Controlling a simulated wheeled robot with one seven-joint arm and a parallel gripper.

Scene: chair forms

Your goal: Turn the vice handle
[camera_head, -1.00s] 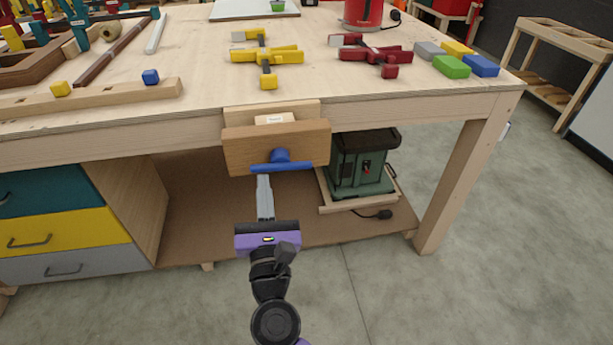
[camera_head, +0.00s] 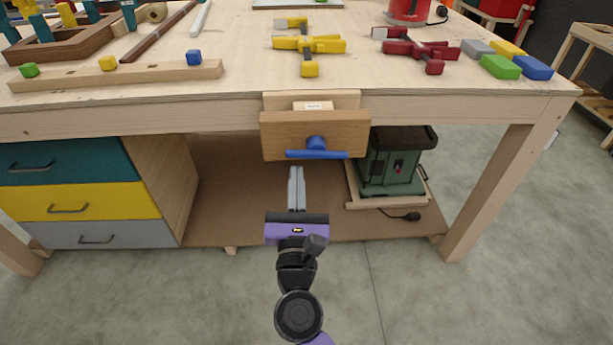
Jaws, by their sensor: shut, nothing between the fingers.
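The wooden vice (camera_head: 285,130) is mounted on the front edge of the workbench. Its blue handle bar (camera_head: 318,155) lies about level below a blue hub (camera_head: 316,143) on the vice's front jaw. A small pale block with a label (camera_head: 313,106) sits between the vice jaws. My gripper (camera_head: 296,171) is just below the left part of the handle in the picture, with its grey fingers together and pointing toward the vice. A small gap shows between the fingertips and the bar, and nothing is held.
The workbench top (camera_head: 230,100) carries yellow clamps (camera_head: 310,45), red clamps (camera_head: 418,48) and several coloured blocks. A green machine (camera_head: 398,165) stands on the lower shelf to the right. Drawers (camera_head: 75,205) are at the left. The floor before the bench is clear.

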